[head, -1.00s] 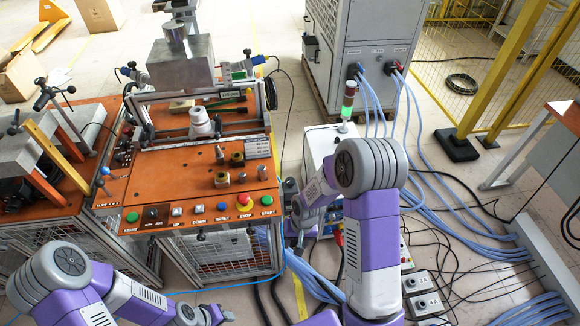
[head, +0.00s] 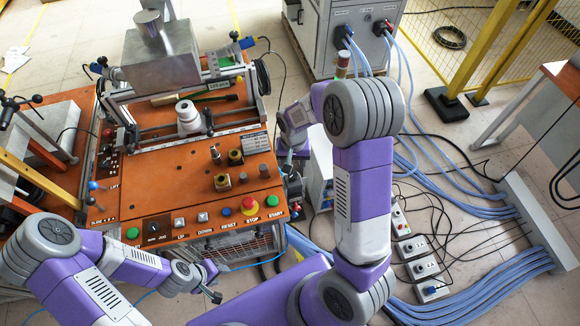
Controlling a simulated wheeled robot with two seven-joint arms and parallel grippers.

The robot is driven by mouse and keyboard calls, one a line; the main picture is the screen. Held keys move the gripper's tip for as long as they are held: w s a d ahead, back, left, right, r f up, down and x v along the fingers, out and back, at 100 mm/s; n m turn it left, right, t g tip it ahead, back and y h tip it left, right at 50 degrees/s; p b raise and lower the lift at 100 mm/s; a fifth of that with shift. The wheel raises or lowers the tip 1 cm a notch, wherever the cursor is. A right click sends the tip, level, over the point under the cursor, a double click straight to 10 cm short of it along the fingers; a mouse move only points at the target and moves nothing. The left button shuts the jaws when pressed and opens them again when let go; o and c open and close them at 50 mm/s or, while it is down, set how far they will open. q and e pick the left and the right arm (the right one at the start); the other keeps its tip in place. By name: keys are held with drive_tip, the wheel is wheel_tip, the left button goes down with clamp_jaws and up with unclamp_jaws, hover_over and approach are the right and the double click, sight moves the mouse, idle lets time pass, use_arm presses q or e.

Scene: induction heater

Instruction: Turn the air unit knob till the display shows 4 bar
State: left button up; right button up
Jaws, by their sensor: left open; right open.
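The air unit knob and its display cannot be made out; my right arm covers much of the area beside the bench. My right gripper (head: 291,178) is at the right edge of the orange workbench (head: 165,205), beside its front right corner, small and partly hidden by my own arm. It is open, and no object shows clearly between its fingers. My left gripper (head: 212,284) is open and empty, low in front of the bench's button row, apart from everything.
The bench front carries a selector switch (head: 153,228), several push buttons and a red stop button (head: 249,205). A metal block (head: 160,60) stands at its back. A grey cabinet (head: 335,35) with blue hoses is behind. Hoses and power strips (head: 420,268) cover the floor at right.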

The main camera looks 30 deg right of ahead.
sight(293, 175)
drive_tip(key=f, duration=0.5)
drive_tip(key=shift+s+f+b, duration=0.15)
drive_tip(key=shift+s+b, duration=0.05)
drive_tip(key=shift+b, duration=0.15)
drive_tip(key=c, duration=0.8)
drive_tip(key=shift+o, duration=0.2)
